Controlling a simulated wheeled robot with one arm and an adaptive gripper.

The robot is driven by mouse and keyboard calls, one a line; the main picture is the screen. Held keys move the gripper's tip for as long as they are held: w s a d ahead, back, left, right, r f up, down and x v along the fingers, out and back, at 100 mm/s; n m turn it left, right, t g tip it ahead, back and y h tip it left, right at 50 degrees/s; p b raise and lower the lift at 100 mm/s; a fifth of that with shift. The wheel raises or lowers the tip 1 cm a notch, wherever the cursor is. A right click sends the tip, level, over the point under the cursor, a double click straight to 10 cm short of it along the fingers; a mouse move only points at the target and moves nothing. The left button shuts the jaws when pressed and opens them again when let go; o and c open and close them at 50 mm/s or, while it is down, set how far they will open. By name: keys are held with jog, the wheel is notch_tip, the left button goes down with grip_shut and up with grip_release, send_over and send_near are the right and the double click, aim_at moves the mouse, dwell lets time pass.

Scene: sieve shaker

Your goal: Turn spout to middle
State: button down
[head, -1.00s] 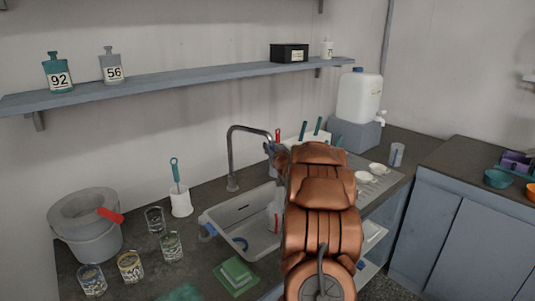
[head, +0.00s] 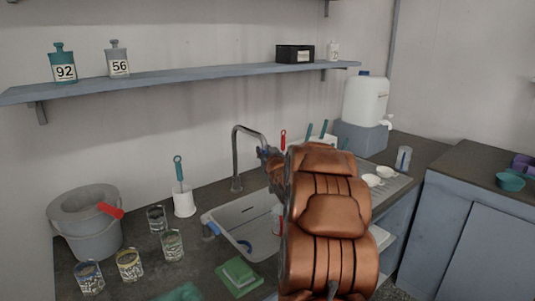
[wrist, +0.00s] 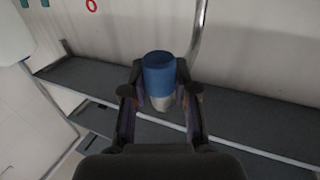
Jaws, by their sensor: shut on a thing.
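The grey metal spout (head: 236,160) rises from the counter behind the sink and arches to the right in the head view. My gripper (head: 268,158) is at the spout's outer end, and my copper-coloured arm hides part of it. In the wrist view my gripper (wrist: 161,103) is shut on a blue cylinder with a pale lower part, which looks like the spout's tip (wrist: 159,72). The metal pipe (wrist: 198,30) runs up just behind it. The sink (head: 240,222) lies below and in front, its right side hidden by my arm.
Several glass beakers (head: 130,264), a grey bucket (head: 85,215) and a brush in a white holder (head: 183,200) stand left of the sink. A green sponge (head: 238,276) lies in front. A water tank (head: 365,100) and white cups (head: 385,172) are at right.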

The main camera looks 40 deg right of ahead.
jog(key=shift+a, duration=0.1)
jog(key=c, duration=0.9)
grip_release()
jog(key=shift+o, duration=0.2)
jog(key=v, duration=1.2)
